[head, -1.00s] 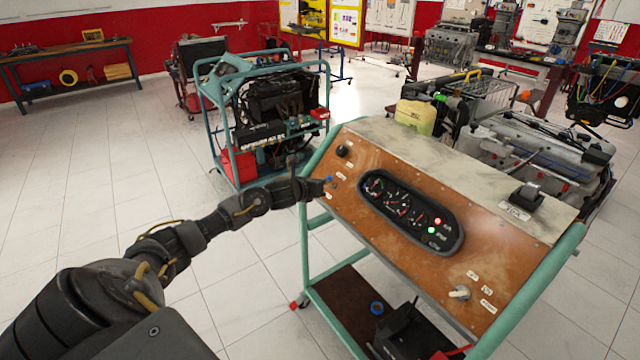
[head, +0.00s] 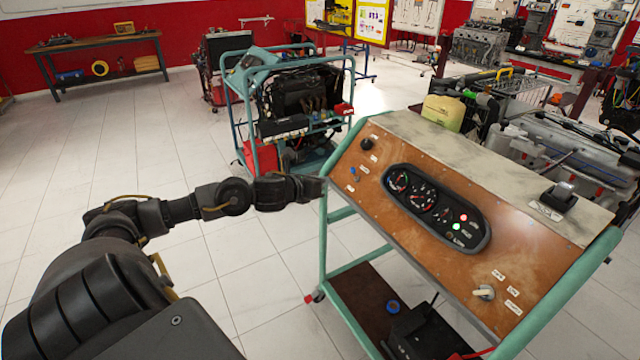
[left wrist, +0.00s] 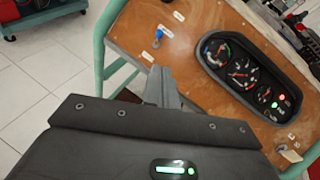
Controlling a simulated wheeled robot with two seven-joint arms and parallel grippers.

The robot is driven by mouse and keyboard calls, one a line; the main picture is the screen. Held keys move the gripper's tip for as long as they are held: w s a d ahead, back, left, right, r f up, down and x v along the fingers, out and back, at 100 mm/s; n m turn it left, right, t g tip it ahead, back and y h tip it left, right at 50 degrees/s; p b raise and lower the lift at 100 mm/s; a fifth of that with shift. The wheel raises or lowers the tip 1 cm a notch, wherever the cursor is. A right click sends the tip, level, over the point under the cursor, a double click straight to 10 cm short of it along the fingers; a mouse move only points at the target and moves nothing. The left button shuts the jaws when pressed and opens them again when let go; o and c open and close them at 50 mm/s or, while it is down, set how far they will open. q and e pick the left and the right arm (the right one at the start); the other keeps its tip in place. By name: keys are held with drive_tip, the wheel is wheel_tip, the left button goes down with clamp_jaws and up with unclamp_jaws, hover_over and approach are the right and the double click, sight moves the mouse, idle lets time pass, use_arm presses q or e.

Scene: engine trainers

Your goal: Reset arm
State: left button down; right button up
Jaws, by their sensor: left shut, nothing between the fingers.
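My left arm reaches in from the left in the head view. Its gripper (head: 322,187) is shut and empty, at the left edge of the engine trainer's wooden panel (head: 440,262). In the left wrist view the shut fingers (left wrist: 163,88) show in front of the panel's lower left edge, below a blue key-like switch (left wrist: 158,36). I cannot tell whether they touch the panel. The panel carries an oval gauge cluster (head: 432,207) with one red and one green light lit. My right gripper is out of view.
The panel sits on a green tube frame (head: 323,240) with a lower shelf holding a black box (head: 425,330). A second green cart (head: 240,115) with an engine stands behind. Another engine (head: 580,150) is at the right. The tiled floor at left is clear.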

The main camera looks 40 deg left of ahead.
use_arm(q)
drive_tip(key=shift+s+d+r, duration=0.15)
drive_tip(key=shift+s+r, duration=0.05)
idle(0.6)
